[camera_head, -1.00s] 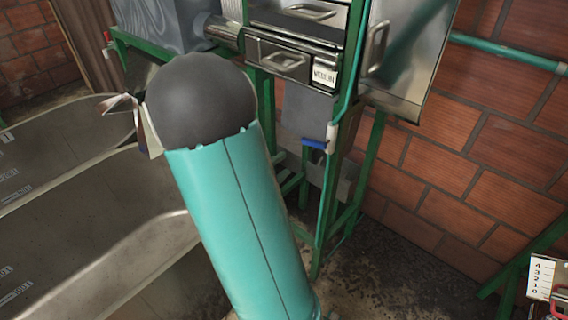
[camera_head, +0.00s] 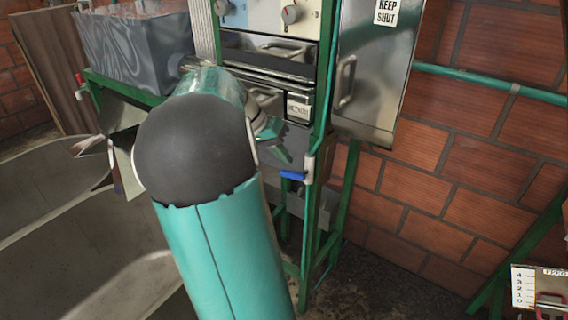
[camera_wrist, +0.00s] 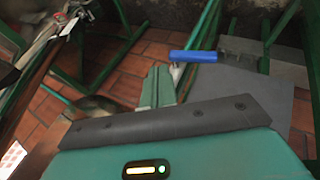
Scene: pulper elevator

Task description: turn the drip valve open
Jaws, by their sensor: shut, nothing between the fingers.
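A valve with a blue lever handle (camera_head: 293,175) sits at the lower end of a thin green pipe, on the front of the green frame. Its blue lever also shows in the wrist view (camera_wrist: 193,56), lying crosswise just beyond my fingertips. My gripper (camera_head: 284,157) is just above and left of the lever in the head view. In the wrist view my gripper (camera_wrist: 158,72) is shut with its green fingers together and empty. I cannot tell whether a fingertip touches the valve. No label on the valve is readable.
A steel cabinet marked KEEP SHUT (camera_head: 375,75) stands right of the pipe. Steel drawers (camera_head: 285,65) and a panel with knobs (camera_head: 268,14) are behind my arm. A red-handled valve (camera_head: 80,86) is at the far left. Metal troughs (camera_head: 50,235) fill the lower left.

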